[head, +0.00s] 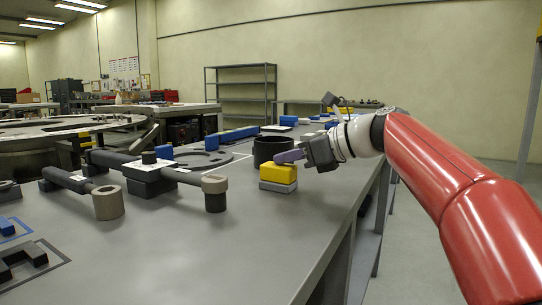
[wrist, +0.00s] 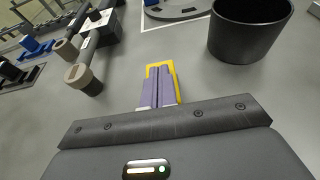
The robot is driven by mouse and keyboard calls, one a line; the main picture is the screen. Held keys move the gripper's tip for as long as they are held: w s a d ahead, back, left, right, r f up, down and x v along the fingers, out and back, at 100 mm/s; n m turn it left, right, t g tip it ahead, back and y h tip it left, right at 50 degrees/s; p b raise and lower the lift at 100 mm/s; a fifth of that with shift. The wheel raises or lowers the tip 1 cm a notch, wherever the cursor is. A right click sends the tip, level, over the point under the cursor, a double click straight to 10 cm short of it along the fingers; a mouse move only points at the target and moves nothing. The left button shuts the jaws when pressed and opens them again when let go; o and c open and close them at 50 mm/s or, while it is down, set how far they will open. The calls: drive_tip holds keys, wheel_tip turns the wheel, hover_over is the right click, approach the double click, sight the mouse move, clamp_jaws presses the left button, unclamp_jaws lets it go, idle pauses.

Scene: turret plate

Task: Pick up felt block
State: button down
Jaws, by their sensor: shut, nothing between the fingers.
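The felt block (head: 278,172), with a yellow upper part and a grey lower layer, sits on the grey table near its right edge. My gripper (head: 281,157) is shut and empty, its purple fingers pressed together just above the block's yellow top. In the wrist view the fingers of my gripper (wrist: 161,72) lie over the block, and only a yellow rim of the felt block (wrist: 154,68) shows around them. I cannot tell whether the fingertips touch it.
A black round cup (head: 272,150) stands just behind the block; it also shows in the wrist view (wrist: 247,35). Dark bar tools with tan and grey round ends (head: 108,202) lie to the left. The grey table (head: 220,250) is clear in front.

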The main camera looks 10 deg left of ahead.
drive_tip(key=s+d+p, duration=0.1)
drive_tip(key=d, duration=0.3)
drive_tip(key=s+d+p, duration=0.1)
drive_tip(key=d, duration=0.3)
drive_tip(key=s+d+p, duration=0.1)
drive_tip(key=s+d, duration=0.1)
drive_tip(key=d, duration=0.3)
drive_tip(key=shift+d+f+p, duration=0.1)
drive_tip(key=shift+f+p, duration=0.25)
drive_tip(key=shift+s+d+f, duration=0.15)
drive_tip(key=shift+s+d, duration=0.05)
drive_tip(key=shift+d, duration=0.1)
drive_tip(key=shift+w+r+p, duration=0.15)
drive_tip(key=shift+r+p, duration=0.65)
drive_tip(key=shift+p, duration=0.45)
